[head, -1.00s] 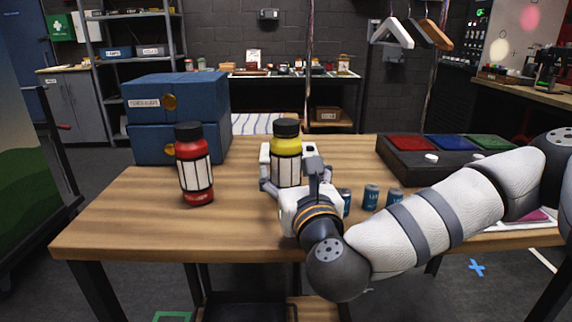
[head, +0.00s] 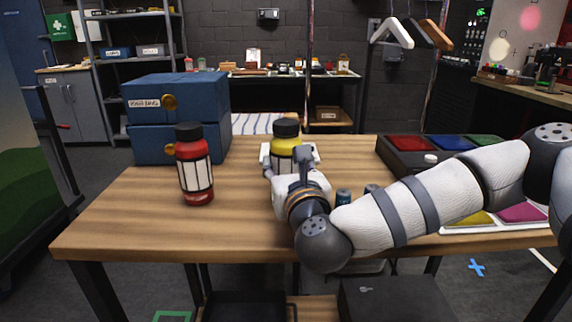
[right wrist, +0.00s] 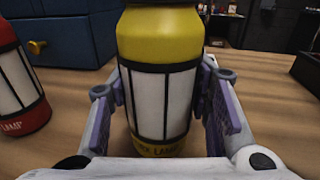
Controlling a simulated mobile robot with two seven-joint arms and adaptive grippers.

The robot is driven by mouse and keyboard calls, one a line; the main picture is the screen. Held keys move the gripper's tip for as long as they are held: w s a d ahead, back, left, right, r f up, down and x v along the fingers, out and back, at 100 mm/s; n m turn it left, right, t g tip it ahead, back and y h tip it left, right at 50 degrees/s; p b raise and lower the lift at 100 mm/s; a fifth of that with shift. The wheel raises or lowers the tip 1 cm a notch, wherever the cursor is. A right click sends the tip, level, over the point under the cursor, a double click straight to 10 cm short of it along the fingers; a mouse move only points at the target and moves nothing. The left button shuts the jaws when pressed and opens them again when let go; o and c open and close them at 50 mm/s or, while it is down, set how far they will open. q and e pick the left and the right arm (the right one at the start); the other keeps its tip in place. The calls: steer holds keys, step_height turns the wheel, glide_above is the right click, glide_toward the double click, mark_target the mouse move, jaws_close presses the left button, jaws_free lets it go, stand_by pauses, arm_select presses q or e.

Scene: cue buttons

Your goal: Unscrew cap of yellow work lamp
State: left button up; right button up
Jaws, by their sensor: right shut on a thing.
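The yellow work lamp (head: 286,141) stands upright on the wooden table, with a black cap (head: 286,126) on top. In the head view my right gripper and wrist hide its lower part. In the right wrist view the yellow lamp's body (right wrist: 162,85) sits between the two fingers of my right gripper (right wrist: 165,110), which is shut on it at its white-panelled middle. My left gripper is not in view.
Blue drawer boxes (head: 180,115) are stacked behind the red lamp. Small blue cans (head: 343,196) stand right of my gripper. A dark button panel (head: 400,160) with red, blue and green pads lies at the right, with a white tray of coloured pads nearer. The table's front left is clear.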

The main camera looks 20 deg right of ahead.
mark_target(291, 147)
steer(key=shift+r, duration=0.5)
steer(key=r, duration=0.3)
steer(key=shift+s+d+r+p, duration=0.15)
steer(key=shift+s+r+p, duration=0.1)
steer(key=shift+s+p, duration=0.1)
steer(key=s+d+r+p, duration=0.2)
steer(key=s+r, duration=0.2)
steer(key=s, duration=0.2)
steer(key=s+d+r+p, duration=0.1)
steer(key=s+r+p, duration=0.1)
steer(key=s+r, duration=0.2)
steer(key=s, duration=0.2)
steer(key=shift+s+d+r+p, duration=0.25)
steer(key=shift+s+d+p, duration=0.1)
steer(key=o, duration=0.4)
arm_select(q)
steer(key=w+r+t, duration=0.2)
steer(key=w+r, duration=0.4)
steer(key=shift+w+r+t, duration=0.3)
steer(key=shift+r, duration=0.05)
arm_select(e)
jaws_close()
